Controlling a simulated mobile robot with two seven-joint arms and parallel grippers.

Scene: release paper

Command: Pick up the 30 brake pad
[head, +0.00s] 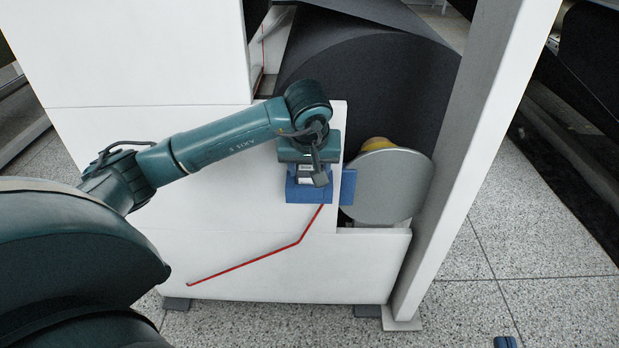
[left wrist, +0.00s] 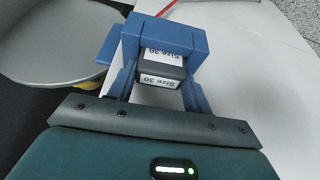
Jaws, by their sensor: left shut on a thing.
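The 30 brake pad (left wrist: 160,71) is a dark block with white labels reading "Size 30". It sits between the two blue fingers of my left gripper (left wrist: 159,84), which is shut on it. A blue holder (left wrist: 165,34) surrounds the pad's far end, at the white panel. In the head view my left gripper (head: 311,178) points down at the blue holder (head: 347,187) beside the grey disc. The pad's dark body is mostly hidden there. A small blue tip (head: 505,342) at the bottom edge looks like part of my right gripper; its jaws are cut off.
A grey round disc (head: 388,186) with a yellow hub stands right of the holder, in front of a large dark roll (head: 375,85). A white post (head: 480,150) rises at the right. A red line (head: 245,263) crosses the white panel (head: 350,260). Speckled floor lies clear at lower right.

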